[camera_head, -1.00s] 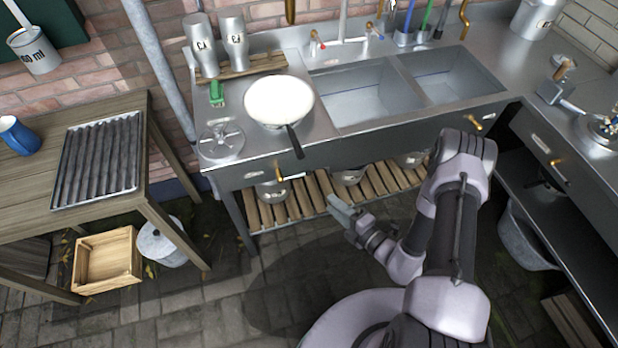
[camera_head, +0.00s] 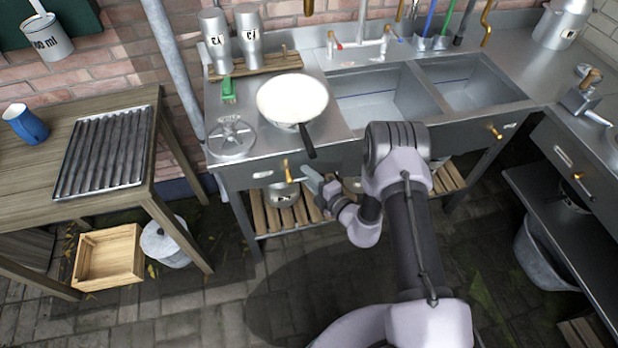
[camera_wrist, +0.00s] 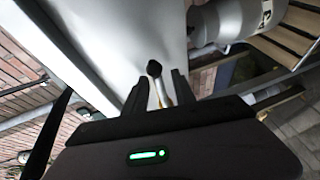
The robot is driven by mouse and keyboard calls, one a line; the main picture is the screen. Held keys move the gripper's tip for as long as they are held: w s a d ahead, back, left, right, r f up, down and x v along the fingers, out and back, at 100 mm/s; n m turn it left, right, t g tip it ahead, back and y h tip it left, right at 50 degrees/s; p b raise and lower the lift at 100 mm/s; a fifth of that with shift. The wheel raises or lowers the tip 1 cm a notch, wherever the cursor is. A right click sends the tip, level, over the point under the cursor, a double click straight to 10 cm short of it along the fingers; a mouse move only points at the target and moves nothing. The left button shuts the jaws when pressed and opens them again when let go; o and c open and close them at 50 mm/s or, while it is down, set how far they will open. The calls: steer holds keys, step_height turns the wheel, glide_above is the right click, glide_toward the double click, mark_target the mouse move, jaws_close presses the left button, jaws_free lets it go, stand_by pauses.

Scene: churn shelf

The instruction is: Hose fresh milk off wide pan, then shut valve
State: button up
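The wide pan (camera_head: 292,98) sits on the steel counter left of the sink, filled with white milk, its dark handle (camera_head: 307,142) pointing to the front edge. A brass lever (camera_head: 290,172) is on the counter's front panel below the pan. My gripper (camera_head: 309,178) is just right of and below that lever. In the wrist view, my gripper (camera_wrist: 158,88) has its fingers apart, with a small dark-tipped brass fitting (camera_wrist: 154,70) showing between them. I cannot tell whether they touch it. No hose is clearly seen.
A double sink (camera_head: 380,95) with a tap (camera_head: 358,45) is right of the pan. Two steel cans (camera_head: 249,36) and a green brush (camera_head: 228,90) stand behind and left of it. A slatted shelf (camera_head: 274,218) with cans is below. A wooden table (camera_head: 40,190) is left.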

jaws_close()
stand_by(1.3)
